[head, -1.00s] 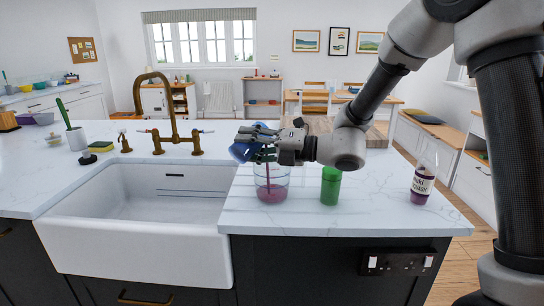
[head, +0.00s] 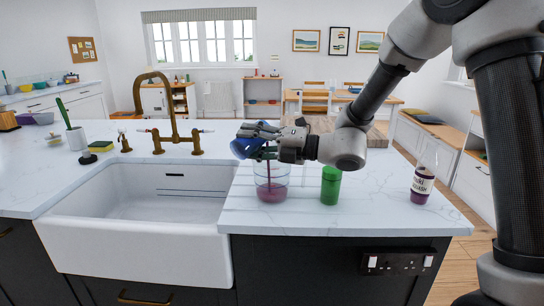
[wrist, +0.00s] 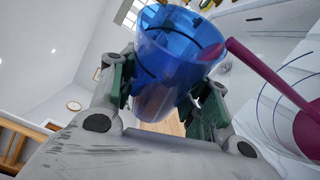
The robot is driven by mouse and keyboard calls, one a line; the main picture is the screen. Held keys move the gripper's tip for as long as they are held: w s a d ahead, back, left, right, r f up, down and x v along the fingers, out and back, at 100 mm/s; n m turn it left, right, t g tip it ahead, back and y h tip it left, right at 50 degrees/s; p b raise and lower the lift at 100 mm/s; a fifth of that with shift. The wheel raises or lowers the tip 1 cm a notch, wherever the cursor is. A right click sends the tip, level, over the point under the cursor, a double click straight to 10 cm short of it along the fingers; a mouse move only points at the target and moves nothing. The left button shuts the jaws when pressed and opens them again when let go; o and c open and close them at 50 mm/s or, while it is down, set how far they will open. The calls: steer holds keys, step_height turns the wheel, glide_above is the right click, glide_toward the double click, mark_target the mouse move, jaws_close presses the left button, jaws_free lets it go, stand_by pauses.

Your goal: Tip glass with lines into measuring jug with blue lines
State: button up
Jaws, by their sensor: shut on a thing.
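The glass with lines is a blue see-through tumbler (head: 243,149) with dark lines. My gripper (head: 264,138) is shut on it above the worktop and holds it strongly tipped. In the wrist view the glass (wrist: 168,55) sits between my two fingers (wrist: 160,88). A purple stream runs from its rim down into the measuring jug (head: 271,184), a clear vessel standing upright below. Purple liquid covers the jug's bottom part. The jug shows partly at the right of the wrist view (wrist: 268,112), with curved lines on its wall. How much liquid is left in the glass is unclear.
A labelled bottle with purple liquid (head: 422,186) stands near the worktop's right end. The white sink (head: 140,240) with a brass tap (head: 170,115) lies to the left. A wooden board (head: 376,136) lies behind my arm.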

steer(key=shift+w+d+r+m+y, duration=0.3)
steer(key=shift+w+d+r+m, duration=0.1)
steer(key=shift+w+m, duration=0.15)
stand_by(0.5)
steer(key=shift+w+d+f+m+y, duration=0.1)
steer(key=shift+f+m+y, duration=0.25)
steer(key=shift+m, duration=0.6)
stand_by(0.7)
